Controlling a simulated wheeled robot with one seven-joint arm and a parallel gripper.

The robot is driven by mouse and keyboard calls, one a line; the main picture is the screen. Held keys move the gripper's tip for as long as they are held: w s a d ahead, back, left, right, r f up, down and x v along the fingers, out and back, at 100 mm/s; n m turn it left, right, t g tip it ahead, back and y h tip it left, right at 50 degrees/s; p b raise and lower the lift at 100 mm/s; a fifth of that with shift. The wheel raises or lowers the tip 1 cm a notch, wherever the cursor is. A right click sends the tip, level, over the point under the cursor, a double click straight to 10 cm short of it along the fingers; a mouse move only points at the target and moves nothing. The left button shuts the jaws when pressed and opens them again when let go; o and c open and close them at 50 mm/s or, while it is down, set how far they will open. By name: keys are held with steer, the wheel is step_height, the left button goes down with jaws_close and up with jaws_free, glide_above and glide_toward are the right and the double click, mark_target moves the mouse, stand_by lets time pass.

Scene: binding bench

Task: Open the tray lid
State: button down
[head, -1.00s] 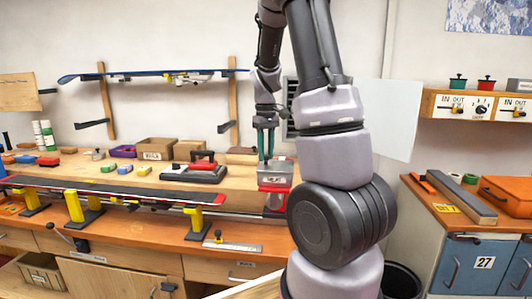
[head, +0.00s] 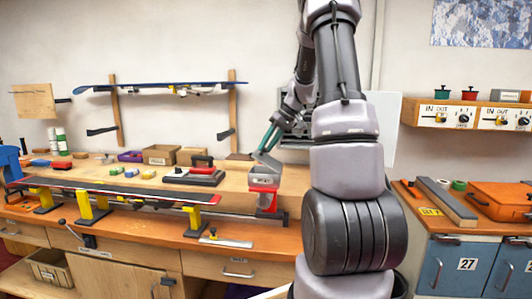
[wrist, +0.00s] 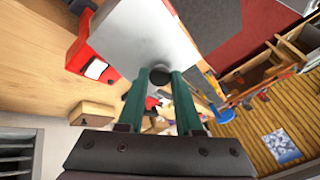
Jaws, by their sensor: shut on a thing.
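The red tray (head: 263,183) stands at the right end of the bench; it also shows in the wrist view (wrist: 93,58) with a white label. Its grey lid (wrist: 150,32) is tilted up, seen in the wrist view beyond my fingers. My gripper (wrist: 158,78), with green fingers, is shut on the dark round knob of the lid. In the head view my gripper (head: 264,152) leans down to the tray from the upper right. The inside of the tray and the lid's hinge cannot be made out.
A black and red tool (head: 195,172) and small cardboard boxes (head: 160,154) stand left of the tray on the bench. A long ski (head: 120,192) lies on yellow clamps in front. A cabinet with an orange case (head: 500,199) stands to the right.

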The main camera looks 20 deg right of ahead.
mark_target(275, 164)
steer(key=shift+s+d+r+t+y, duration=0.25)
steer(key=shift+s+d+t+y, duration=0.15)
steer(key=shift+d+y, duration=0.2)
steer(key=shift+s+d+r+t+y, duration=0.25)
steer(key=shift+s+d+t+y, duration=0.2)
steer(key=shift+d, duration=0.2)
steer(key=s+d+t+y, duration=0.4)
steer(key=d+y, duration=0.2)
steer(key=y, duration=0.1)
steer(key=shift+f+t, duration=0.35)
steer(key=shift+f, duration=0.05)
steer(key=shift+y, duration=0.25)
steer(key=c, duration=0.6)
jaws_free()
